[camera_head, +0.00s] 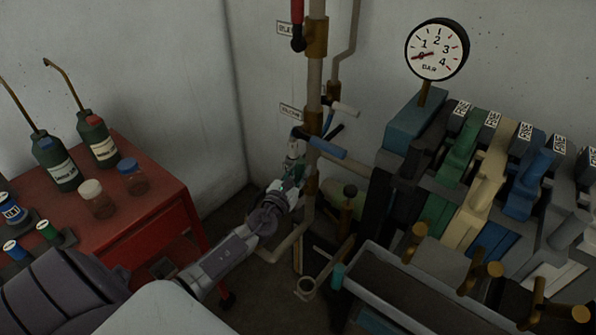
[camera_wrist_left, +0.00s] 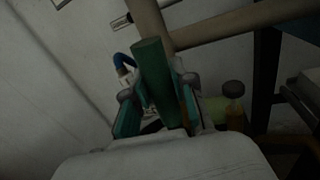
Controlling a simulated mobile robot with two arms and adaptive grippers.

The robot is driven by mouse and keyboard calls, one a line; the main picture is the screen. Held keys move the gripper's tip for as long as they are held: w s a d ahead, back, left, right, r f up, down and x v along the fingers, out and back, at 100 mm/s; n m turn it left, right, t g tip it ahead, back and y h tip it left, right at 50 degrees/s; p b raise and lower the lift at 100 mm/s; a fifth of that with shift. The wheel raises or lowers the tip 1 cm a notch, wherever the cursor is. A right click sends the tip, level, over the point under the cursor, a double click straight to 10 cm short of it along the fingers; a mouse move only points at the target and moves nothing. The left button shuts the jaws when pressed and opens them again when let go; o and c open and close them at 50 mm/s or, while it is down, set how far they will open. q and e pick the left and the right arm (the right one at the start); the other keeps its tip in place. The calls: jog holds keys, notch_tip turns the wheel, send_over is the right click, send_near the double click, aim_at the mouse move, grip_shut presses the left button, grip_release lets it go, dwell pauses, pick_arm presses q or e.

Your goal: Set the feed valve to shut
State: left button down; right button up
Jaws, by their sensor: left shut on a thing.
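A beige vertical pipe (camera_head: 315,75) carries several lever handles: a red one (camera_head: 297,12) at the top, a white one (camera_head: 345,108), and a blue one (camera_head: 327,147) lower down. I cannot tell from the small wall labels which is the feed valve. My left gripper (camera_head: 295,165) is low beside the pipe, below the blue handle. In the left wrist view, my left gripper (camera_wrist_left: 157,100) is shut on a green handle (camera_wrist_left: 152,75), which stands up between its fingers. The handle's lower end and valve body are hidden. My right gripper is in neither view.
A pressure gauge (camera_head: 437,50) tops the machine at right, with several coloured levers (camera_head: 485,180). A grey trough (camera_head: 390,290) stands in front. A red cabinet (camera_head: 150,215) with bottles and jars is at left. The wall is close behind the pipe.

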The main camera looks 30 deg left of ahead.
pick_arm(q)
jog(key=d+f+m+t+h+b, duration=0.1)
jog(key=d+f+m+b, duration=0.3)
jog(key=m, duration=0.5)
jog(key=d+f+m+t+h+b, duration=0.1)
jog(key=d+f+m+b, duration=0.3)
jog(key=m, duration=0.6)
jog(key=shift+s+d+f+h+b, duration=0.35)
jog(key=shift+f+h+b, duration=0.5)
jog(key=shift+b, duration=0.45)
jog(key=shift+f+m, duration=0.1)
jog(key=shift+m, duration=0.2)
jog(key=c, duration=0.9)
grip_release()
jog(key=shift+s, duration=0.15)
jog(key=s, duration=0.3)
jog(key=s+f, duration=0.1)
jog(key=s, duration=0.3)
jog(key=s+a+f, duration=0.1)
jog(key=s, duration=0.3)
jog(key=shift+s+f, duration=0.1)
jog(key=shift+s, duration=0.15)
